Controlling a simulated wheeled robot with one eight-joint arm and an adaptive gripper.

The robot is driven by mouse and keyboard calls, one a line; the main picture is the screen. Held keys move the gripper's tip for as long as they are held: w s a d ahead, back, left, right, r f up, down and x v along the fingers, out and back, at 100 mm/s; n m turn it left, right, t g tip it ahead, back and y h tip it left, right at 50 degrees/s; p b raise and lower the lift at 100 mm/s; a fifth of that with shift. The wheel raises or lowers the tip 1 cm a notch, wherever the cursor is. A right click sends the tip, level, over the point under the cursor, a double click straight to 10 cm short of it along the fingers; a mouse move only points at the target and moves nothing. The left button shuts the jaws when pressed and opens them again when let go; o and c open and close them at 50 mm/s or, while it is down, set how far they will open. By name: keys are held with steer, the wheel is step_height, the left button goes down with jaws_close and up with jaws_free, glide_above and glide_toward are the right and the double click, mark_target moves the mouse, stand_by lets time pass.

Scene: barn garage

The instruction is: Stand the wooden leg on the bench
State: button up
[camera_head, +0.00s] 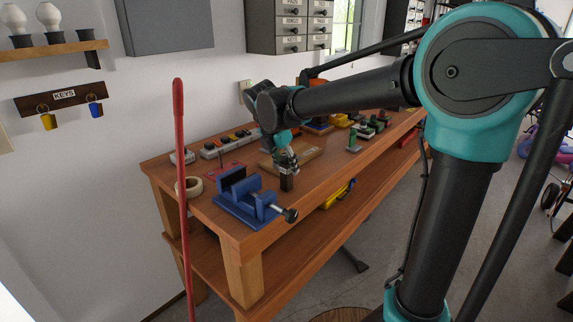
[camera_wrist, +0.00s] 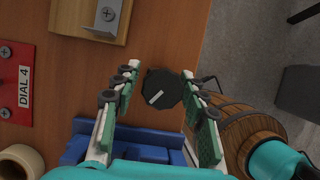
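My gripper (camera_head: 286,163) is low over the front part of the wooden bench (camera_head: 272,226). In the wrist view its two fingers (camera_wrist: 157,80) are apart, on either side of a dark many-sided piece with a white line on its top (camera_wrist: 160,90). Gaps show between this piece and the pads. In the head view a dark upright block (camera_head: 287,183) shows just below the fingertips, apparently the same piece. I cannot tell whether it is the wooden leg; no other clear leg-shaped piece shows loose on the bench.
A blue vise (camera_head: 247,203) stands beside the gripper, near a tape roll (camera_head: 189,186) and a red plate marked DIAL 4 (camera_wrist: 16,85). A wooden board with a metal bracket (camera_wrist: 90,18) lies behind. A red pole (camera_head: 181,150) stands before the bench. A barrel (camera_wrist: 246,128) is below, off the bench.

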steer(key=shift+r, duration=0.1)
steer(key=v, duration=1.2)
